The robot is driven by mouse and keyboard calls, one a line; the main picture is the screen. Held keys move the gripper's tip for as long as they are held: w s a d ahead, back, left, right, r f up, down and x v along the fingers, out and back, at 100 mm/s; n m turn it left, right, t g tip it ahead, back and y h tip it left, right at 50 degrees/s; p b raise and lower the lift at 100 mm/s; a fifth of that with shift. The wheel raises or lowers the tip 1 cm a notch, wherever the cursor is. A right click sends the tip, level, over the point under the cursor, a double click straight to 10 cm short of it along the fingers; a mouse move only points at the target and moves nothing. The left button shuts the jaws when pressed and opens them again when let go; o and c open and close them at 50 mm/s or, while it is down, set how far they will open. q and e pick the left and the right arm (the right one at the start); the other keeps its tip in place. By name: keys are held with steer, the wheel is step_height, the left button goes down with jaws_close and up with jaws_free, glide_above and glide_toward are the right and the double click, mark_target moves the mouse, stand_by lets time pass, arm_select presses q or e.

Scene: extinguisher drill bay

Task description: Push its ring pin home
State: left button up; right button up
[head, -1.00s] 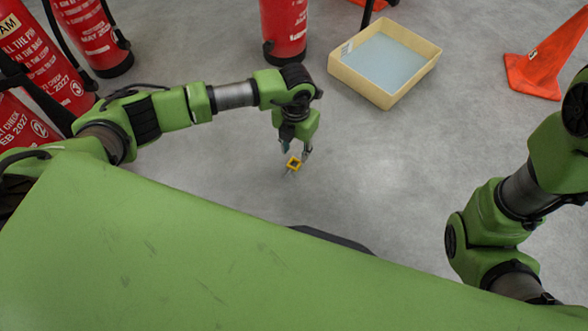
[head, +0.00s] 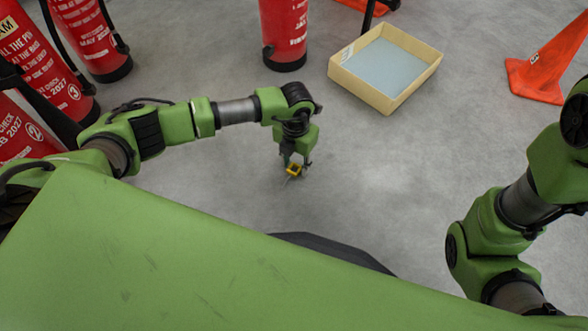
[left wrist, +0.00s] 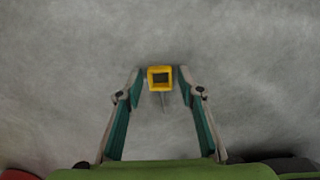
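The ring pin (head: 294,169), a square yellow ring with a thin grey shaft, appears to lie on the grey floor. My left gripper (head: 296,164) points down at it, fingers apart. The shaft points back toward the palm. Several red fire extinguishers stand on the floor, one at the top middle (head: 284,35) and others at the left (head: 92,40). Their tops are out of frame. My right gripper is out of view.
A shallow cream box (head: 388,100) with a pale blue-grey bottom stands right of my left gripper. An orange cone (head: 545,70) stands at the far right. The floor between the box and my right arm is clear.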

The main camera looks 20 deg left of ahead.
mark_target(295, 167)
arm_select(q)
jaws_close()
steer(key=shift+r, duration=0.15)
steer(key=shift+r+p, duration=1.4)
